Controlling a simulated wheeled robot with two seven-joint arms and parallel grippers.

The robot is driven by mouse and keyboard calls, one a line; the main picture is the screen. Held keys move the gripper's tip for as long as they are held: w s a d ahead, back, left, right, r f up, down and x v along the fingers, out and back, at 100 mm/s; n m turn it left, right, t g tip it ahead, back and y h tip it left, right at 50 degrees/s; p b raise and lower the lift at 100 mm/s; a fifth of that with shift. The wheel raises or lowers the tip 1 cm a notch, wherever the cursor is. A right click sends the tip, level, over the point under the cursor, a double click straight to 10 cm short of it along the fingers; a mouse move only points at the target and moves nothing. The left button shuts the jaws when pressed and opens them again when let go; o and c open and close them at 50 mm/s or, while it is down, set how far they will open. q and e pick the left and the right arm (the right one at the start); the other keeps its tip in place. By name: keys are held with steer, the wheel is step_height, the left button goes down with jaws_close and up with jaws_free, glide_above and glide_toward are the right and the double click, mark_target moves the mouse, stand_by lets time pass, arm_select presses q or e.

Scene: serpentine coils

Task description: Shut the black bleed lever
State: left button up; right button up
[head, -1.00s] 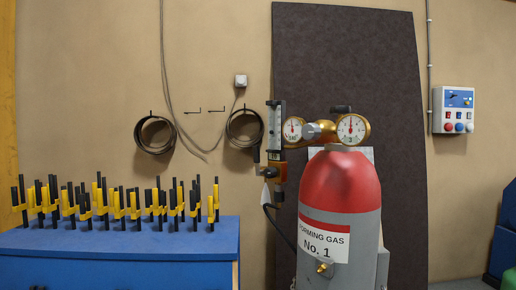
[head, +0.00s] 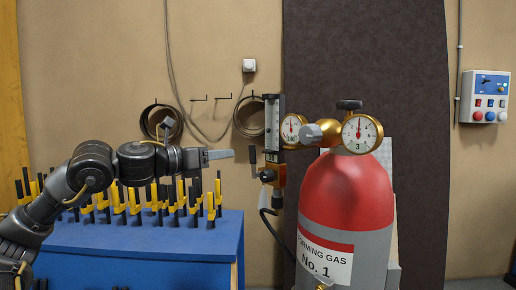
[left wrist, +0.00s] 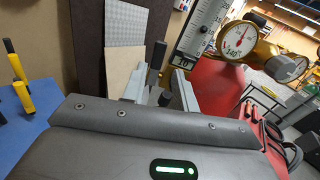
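The black bleed lever (head: 252,156) stands upright on the left side of the brass valve (head: 269,176), below the flowmeter tube (head: 272,122). My left gripper (head: 222,155) reaches in from the left at the lever's height, its fingertips just left of it in the head view. In the left wrist view my gripper (left wrist: 160,90) has its two fingers apart, with nothing held. A dark upright bar, apparently the lever (left wrist: 157,58), shows between and beyond the fingers there. Contact cannot be seen. My right gripper is not in view.
A red and grey gas cylinder (head: 345,200) with two gauges stands right of the lever. A black hose (head: 265,225) hangs below the valve. A blue bench (head: 150,235) with yellow and black clamps lies under my left arm. A dark panel (head: 410,120) stands behind.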

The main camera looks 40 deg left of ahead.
mark_target(250, 150)
arm_select(q)
steer(key=p+x, duration=0.6)
steer(key=x, duration=0.3)
steer(key=shift+r, duration=0.2)
steer(key=shift+p+x, duration=0.35)
steer(key=shift+x, duration=0.45)
steer(key=shift+f, duration=0.15)
jaws_close()
